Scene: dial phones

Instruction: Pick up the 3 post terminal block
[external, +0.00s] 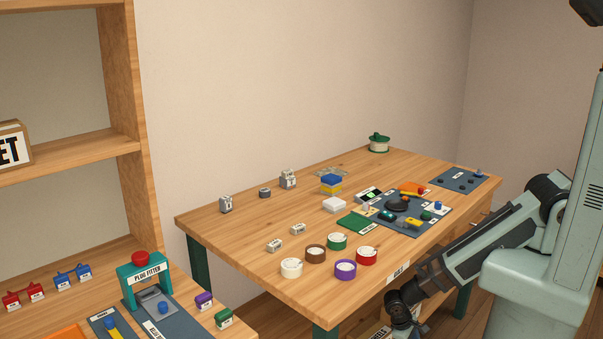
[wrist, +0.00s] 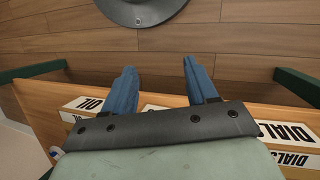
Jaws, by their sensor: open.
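I cannot tell for sure which thing is the 3 post terminal block; labels are too small to read. Candidates on the table are two small pale blocks (external: 274,245) and (external: 298,229) lying near its front left, and two taller grey blocks (external: 226,204) and (external: 288,179) at the back. My gripper (wrist: 160,88) shows two blue fingers spread apart with nothing between them. It points at the floor, by the table's front edge, away from all the blocks. In the external view my arm's end is low at the table's front edge, and its fingers are not clear.
Tape-like rolls, including a purple one (external: 345,269), stand near the table's front. A dark phone mat (external: 432,226) lies at the right. The left bench holds a teal plug fitter (external: 143,282), red blocks (external: 23,296) and blue blocks (external: 72,277). Labelled drawers (wrist: 285,132) are close to my gripper.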

